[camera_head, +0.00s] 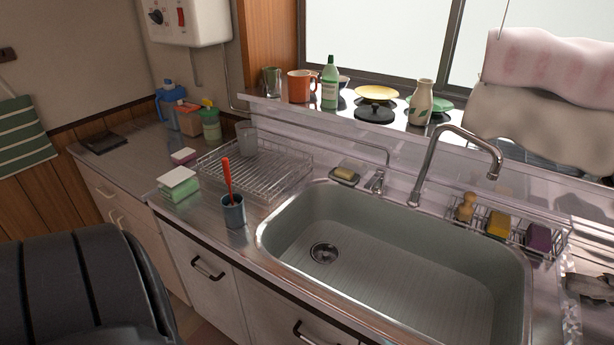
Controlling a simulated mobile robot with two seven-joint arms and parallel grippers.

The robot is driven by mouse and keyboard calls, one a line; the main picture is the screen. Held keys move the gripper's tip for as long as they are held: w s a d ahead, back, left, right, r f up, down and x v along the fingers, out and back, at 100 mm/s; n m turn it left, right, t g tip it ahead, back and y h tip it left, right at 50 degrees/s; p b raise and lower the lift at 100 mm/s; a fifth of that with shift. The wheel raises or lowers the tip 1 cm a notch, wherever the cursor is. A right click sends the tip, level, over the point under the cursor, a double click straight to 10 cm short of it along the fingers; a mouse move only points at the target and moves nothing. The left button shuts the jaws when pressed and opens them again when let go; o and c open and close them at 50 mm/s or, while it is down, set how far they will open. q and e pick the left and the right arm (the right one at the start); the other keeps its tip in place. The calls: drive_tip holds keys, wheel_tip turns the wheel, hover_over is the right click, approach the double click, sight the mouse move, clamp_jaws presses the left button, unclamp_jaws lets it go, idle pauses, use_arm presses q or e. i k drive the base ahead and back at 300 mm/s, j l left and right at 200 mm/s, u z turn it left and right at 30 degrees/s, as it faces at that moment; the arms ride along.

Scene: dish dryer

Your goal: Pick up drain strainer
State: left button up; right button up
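The drain strainer (324,253) is a small round metal piece at the drain, on the floor of the sink (400,285) toward its left side. It looks seated in the drain opening, and nothing covers it from this view. The sink basin around it looks empty. Neither my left gripper nor my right gripper is in view.
The faucet (457,133) arches over the sink's back edge. A wire rack (525,230) with brushes and sponges sits at the right rear. A dish rack (255,170) and a cup with a red-handled utensil (233,211) stand left of the sink. Bottles and mugs line the sill.

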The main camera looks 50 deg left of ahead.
sight(325, 258)
drive_tip(key=u, duration=1.4)
drive_tip(key=j+z, duration=0.4)
drive_tip(key=i+l, duration=0.05)
drive_tip(key=l, duration=0.05)
